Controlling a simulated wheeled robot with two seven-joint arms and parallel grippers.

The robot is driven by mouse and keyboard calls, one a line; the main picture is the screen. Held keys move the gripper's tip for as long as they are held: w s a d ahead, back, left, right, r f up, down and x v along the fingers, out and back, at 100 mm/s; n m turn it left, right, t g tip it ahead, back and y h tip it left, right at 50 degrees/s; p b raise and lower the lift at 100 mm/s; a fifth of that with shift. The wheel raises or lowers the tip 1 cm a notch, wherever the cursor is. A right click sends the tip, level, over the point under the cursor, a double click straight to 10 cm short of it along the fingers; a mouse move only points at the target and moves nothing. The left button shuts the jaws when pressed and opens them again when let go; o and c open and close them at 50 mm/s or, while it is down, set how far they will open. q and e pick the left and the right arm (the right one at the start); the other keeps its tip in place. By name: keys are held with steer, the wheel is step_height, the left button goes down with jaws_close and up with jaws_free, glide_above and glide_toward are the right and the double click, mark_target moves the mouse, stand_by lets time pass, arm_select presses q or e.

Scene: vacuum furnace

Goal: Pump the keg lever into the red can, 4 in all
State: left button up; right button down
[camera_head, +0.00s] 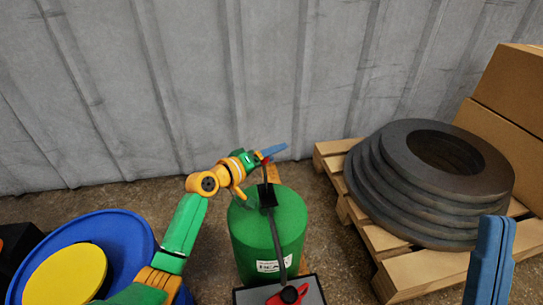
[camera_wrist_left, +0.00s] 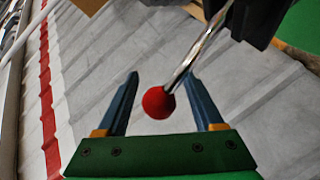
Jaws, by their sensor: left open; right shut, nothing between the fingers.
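The green keg (camera_head: 268,240) stands upright in the middle of the head view, with a black pump head (camera_head: 267,196) on top and a dark spout reaching down toward the front. The red can (camera_head: 288,295) is at the bottom edge, below the spout, on a grey dark-edged stand. My left gripper (camera_head: 273,152) is open above the back of the keg. In the left wrist view the lever's red ball (camera_wrist_left: 158,102) on a metal rod appears between the open fingers (camera_wrist_left: 162,100), touching neither. My right gripper (camera_head: 490,260) is shut and empty at the lower right.
A blue tub (camera_head: 130,232) with a yellow disc (camera_head: 65,275) stands left of the keg. On the right, a wooden pallet (camera_head: 420,275) carries stacked dark rings (camera_head: 400,205) and cardboard boxes (camera_head: 500,125). A grey corrugated wall (camera_head: 190,80) closes off the back.

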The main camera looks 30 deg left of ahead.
arm_select(q)
jaws_close()
stand_by(1.4)
